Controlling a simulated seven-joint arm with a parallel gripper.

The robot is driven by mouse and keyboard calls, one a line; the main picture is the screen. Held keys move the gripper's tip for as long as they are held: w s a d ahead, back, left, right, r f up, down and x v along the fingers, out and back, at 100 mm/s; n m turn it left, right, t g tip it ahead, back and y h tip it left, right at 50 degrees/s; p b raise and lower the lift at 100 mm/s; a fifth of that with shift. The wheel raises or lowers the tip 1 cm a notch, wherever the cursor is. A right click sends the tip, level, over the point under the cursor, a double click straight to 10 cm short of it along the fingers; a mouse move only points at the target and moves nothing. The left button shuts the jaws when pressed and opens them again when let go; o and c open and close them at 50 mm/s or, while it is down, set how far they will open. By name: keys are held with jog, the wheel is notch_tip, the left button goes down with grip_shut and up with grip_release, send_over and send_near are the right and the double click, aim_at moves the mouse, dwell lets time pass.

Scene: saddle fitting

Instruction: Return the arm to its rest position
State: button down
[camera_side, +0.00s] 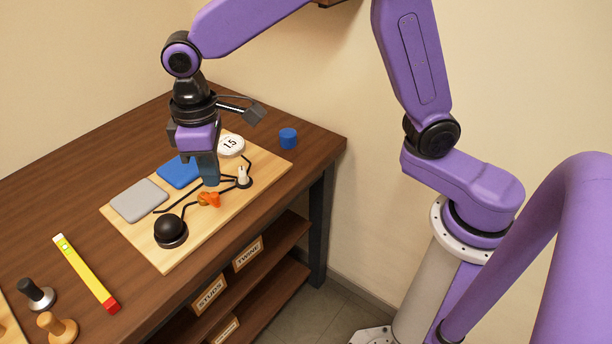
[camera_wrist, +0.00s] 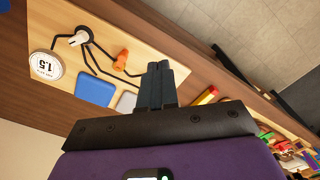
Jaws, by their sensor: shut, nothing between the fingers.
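My gripper (camera_side: 209,182) points down over the light wooden board (camera_side: 262,165), its fingers shut together with nothing between them. In the wrist view the closed fingers (camera_wrist: 160,70) show in the middle. A small orange piece (camera_side: 209,199) lies on the board just below the fingertips in the side view; it also shows left of the fingers in the wrist view (camera_wrist: 121,60). I cannot tell the exact height of the fingertips above the board.
A blue cylinder (camera_side: 288,138) and yellow bar (camera_side: 85,272) lie off the board. Space above is clear.

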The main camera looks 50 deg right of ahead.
jog(key=s+d+n, duration=0.4)
jog(key=s+d, duration=1.6)
jog(key=s, duration=0.3)
jog(key=shift+f, duration=0.25)
dwell(0.5)
